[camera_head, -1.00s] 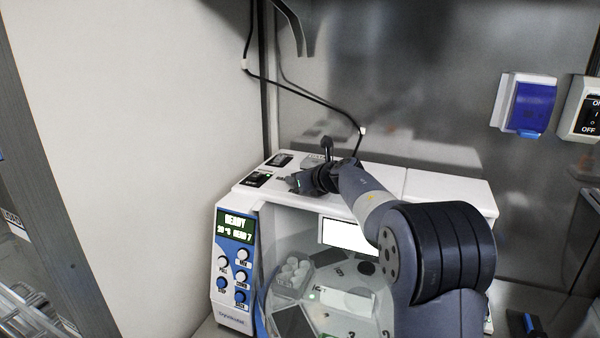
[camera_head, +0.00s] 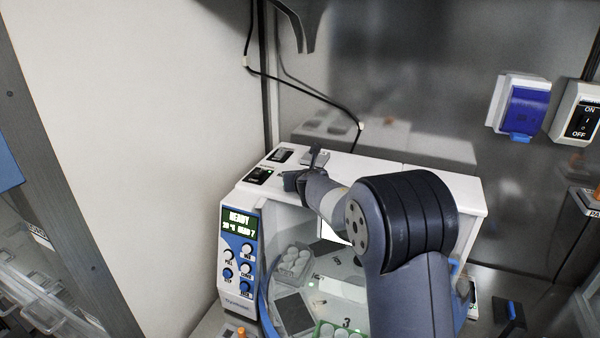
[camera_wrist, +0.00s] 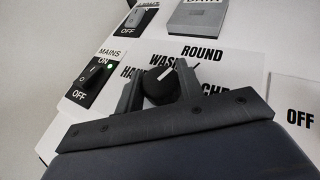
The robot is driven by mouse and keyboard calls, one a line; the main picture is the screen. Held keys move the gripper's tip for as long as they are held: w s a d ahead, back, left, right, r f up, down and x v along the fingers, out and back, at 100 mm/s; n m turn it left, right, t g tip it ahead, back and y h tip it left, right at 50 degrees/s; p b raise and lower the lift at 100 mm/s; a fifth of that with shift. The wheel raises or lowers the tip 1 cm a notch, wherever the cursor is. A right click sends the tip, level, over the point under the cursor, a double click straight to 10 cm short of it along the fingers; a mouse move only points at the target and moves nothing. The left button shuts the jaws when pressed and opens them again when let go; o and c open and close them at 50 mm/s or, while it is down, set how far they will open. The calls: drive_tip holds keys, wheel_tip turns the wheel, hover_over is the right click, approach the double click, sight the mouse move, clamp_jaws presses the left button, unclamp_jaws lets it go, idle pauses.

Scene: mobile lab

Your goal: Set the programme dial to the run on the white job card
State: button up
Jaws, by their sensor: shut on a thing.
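The programme dial (camera_wrist: 163,88) is a round black knob with a white pointer mark, seen in the wrist view on the machine's white top. Its mark points up and to the right, towards the word ROUND. Labels WASH and ROUND are readable; labels at left and right are partly covered by my gripper (camera_wrist: 160,74). The fingers are closed on the dial from both sides. In the head view my gripper (camera_head: 292,181) is at the machine's top left, and the arm hides the dial. A bright white panel (camera_head: 336,234) is partly hidden; I cannot tell whether it is the job card.
A mains switch (camera_wrist: 95,77) with a green light is left of the dial. The machine's display (camera_head: 239,220) reads READY above several knobs. A blue-covered socket (camera_head: 526,108) and an ON/OFF switch (camera_head: 582,122) are on the back wall.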

drive_tip(key=shift+r, duration=0.15)
idle(0.3)
drive_tip(key=o, duration=1)
drive_tip(key=b+v, duration=0.1)
drive_tip(key=v, duration=0.9)
drive_tip(key=shift+s+r, duration=0.1)
drive_tip(key=shift+s, duration=0.3)
drive_tip(key=shift+w, duration=0.1)
drive_tip(key=shift+p+x, duration=0.55)
drive_tip(key=shift+x, duration=4.85)
drive_tip(key=shift+s, duration=0.2)
